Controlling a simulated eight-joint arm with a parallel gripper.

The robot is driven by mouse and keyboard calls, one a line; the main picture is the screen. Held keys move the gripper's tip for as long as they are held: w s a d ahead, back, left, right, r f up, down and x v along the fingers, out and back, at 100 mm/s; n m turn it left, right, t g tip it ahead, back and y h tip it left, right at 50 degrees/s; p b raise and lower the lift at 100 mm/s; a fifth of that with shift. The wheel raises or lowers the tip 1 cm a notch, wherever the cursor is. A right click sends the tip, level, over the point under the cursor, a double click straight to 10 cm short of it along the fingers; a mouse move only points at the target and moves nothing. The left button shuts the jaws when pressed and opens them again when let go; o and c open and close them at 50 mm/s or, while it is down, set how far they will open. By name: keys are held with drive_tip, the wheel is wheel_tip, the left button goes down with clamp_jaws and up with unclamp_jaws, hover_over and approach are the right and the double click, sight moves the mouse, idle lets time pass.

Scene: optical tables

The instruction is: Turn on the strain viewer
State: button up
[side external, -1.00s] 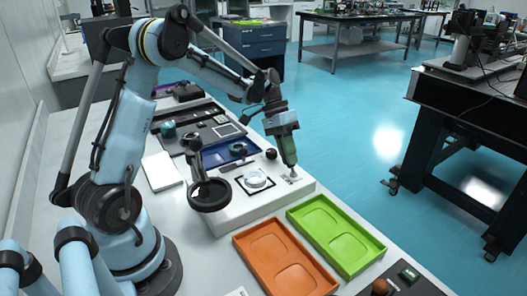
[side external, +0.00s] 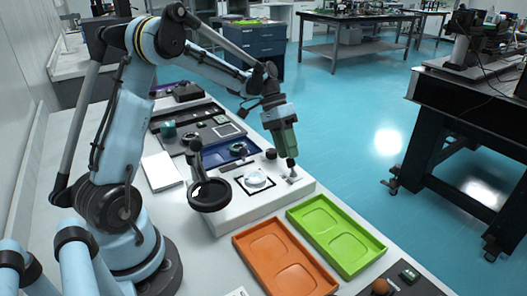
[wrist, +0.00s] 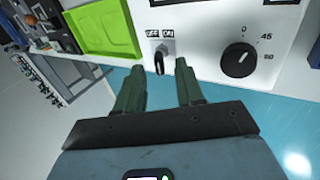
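The strain viewer is a white box (side external: 235,208) with a round lens on an arm (side external: 210,194) and a bright disc (side external: 256,181) on top. Its toggle switch (wrist: 159,65) has a black lever below the OFF and ON labels in the wrist view; which position it is in is hard to tell. My gripper (side external: 291,162) is just above the switch end of the box. In the wrist view its two green fingers (wrist: 160,70) are apart, on either side of the lever, with gaps visible. Nothing is held.
A dial (wrist: 239,60) marked with numbers sits right of the switch in the wrist view. An orange tray (side external: 241,241) and a green tray (side external: 293,213) lie in front of the box. A white pad (side external: 162,170) lies behind it. The blue floor is beyond the table edge.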

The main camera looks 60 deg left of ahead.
drive_tip(key=v, duration=1)
drive_tip(key=shift+r, duration=0.15)
drive_tip(key=s+d+f+t+y, duration=0.3)
drive_tip(key=s+d+t+y, duration=0.3)
drive_tip(key=s+d, duration=0.6)
drive_tip(key=d+t, duration=0.1)
drive_tip(key=d, duration=0.2)
drive_tip(key=shift+s, duration=0.15)
